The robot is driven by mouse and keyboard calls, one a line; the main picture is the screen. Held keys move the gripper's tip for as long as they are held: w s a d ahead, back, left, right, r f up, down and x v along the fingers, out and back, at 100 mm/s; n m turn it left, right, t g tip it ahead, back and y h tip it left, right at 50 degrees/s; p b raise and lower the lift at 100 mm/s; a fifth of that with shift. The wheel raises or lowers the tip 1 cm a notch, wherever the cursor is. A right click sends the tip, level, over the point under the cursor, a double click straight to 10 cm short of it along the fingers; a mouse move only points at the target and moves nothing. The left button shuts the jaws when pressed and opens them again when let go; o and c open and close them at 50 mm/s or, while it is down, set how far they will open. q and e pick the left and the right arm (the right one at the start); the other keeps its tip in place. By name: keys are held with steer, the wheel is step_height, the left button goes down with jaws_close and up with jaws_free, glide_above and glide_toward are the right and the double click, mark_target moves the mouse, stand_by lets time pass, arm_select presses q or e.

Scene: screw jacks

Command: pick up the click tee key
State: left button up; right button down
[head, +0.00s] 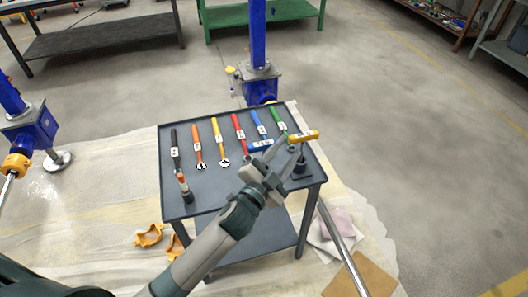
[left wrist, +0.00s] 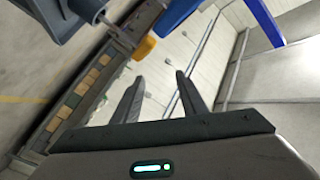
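A tee key with a yellow-orange crossbar (head: 304,136) stands upright in a dark holder at the right end of the grey table (head: 222,187). A second tee handle, blue (head: 262,146), shows left of it, partly behind my fingers. I cannot tell by marking which is the click tee key. My left gripper (head: 285,150) is over the table's right part, its fingers apart, just short of the yellow crossbar. In the left wrist view both fingers (left wrist: 160,95) are spread with nothing between them. Yellow and blue parts show beyond them. My right gripper is not in view.
Labelled tools with black (head: 175,150), orange (head: 197,145), yellow (head: 218,140), red (head: 239,133), and green (head: 279,125) handles lie along the table. An orange-and-black piece (head: 184,188) stands at front left. Blue jacks stand behind (head: 259,80) and at left (head: 30,130).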

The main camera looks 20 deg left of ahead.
arm_select(q)
steer(key=w+d+r+m+h, duration=0.2)
steer(key=d+r+m+h, duration=0.5)
steer(key=r, duration=0.3)
steer(key=s+d+r+m+g+h, duration=0.3)
steer(key=d+m+g+h, duration=0.25)
steer(key=m, duration=0.45)
steer(key=s+d+r+m+g+h, duration=0.2)
steer(key=d+r+m+g+h, duration=0.2)
steer(key=d+m+g, duration=0.4)
step_height(320, 180, down, 7)
steer(key=s+a+m+g+y, duration=0.25)
steer(key=m+g+y, duration=0.35)
steer(key=m+y, duration=0.3)
steer(key=w+a+f+m+y, duration=0.3)
steer(key=w+a+y, duration=0.1)
steer(key=a, duration=0.3)
steer(key=w+a+r+t+y, duration=0.1)
steer(key=w+a+y, duration=0.2)
steer(key=a, duration=0.6)
steer(key=w+a+r+y, duration=0.2)
steer(key=a+y, duration=0.3)
steer(key=a, duration=0.4)
steer(key=shift+w+a+r+n+t, duration=0.15)
steer(key=shift+w+a+n+t, duration=0.25)
steer(key=shift+w, duration=0.2)
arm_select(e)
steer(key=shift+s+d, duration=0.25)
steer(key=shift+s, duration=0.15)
